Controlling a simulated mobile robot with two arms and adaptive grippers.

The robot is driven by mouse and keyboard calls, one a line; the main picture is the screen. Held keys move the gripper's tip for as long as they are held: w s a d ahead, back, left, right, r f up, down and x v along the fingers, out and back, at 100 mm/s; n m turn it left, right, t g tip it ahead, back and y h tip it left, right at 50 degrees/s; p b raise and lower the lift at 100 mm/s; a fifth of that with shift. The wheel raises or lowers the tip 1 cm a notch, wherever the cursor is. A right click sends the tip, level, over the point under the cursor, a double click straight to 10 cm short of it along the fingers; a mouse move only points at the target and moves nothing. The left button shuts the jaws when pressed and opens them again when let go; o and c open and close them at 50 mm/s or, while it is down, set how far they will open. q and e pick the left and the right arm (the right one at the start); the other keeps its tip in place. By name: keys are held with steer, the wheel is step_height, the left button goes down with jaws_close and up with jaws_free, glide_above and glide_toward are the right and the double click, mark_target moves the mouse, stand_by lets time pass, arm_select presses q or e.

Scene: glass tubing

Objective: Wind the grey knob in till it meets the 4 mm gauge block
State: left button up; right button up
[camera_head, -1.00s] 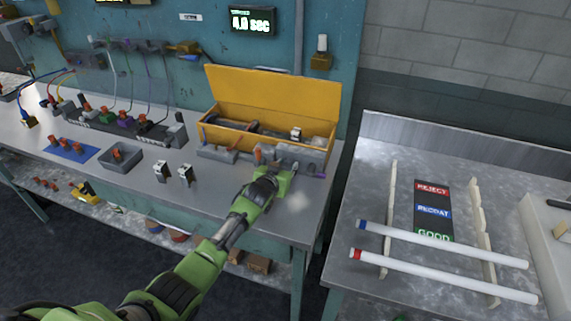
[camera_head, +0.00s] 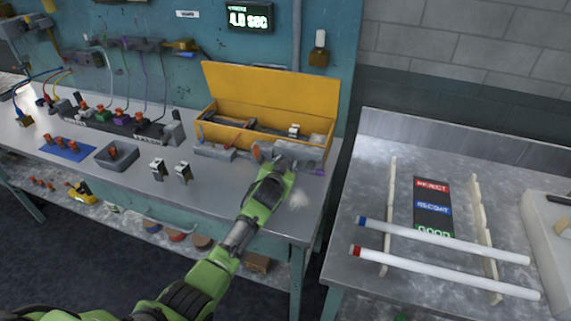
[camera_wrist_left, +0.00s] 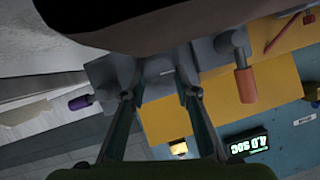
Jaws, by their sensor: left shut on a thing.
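My left gripper (camera_head: 280,162) is at the front of the grey fixture (camera_head: 308,158) beside the yellow box. In the left wrist view its two fingers (camera_wrist_left: 158,88) are shut on a grey part, which I take to be the grey knob (camera_wrist_left: 158,70). The gripper hides most of the knob in the head view. A crank with an orange handle (camera_wrist_left: 245,82) and a purple-tipped part (camera_wrist_left: 80,102) flank the gripper in the wrist view. I cannot make out the gauge block. My right gripper is not in view.
The open yellow box (camera_head: 270,92) stands behind the fixture. Two small clips (camera_head: 183,173) and a grey tray (camera_head: 117,156) are to the left on the bench. The right table (camera_head: 370,190) carries two white tubes (camera_head: 445,242).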

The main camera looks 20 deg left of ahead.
arm_select(q)
steer(key=o, duration=1.1)
steer(key=shift+s, duration=0.1)
steer(key=v, duration=1.1)
steer(key=shift+s+r, duration=0.15)
steer(key=shift+s, duration=0.25)
steer(key=shift+d, duration=0.1)
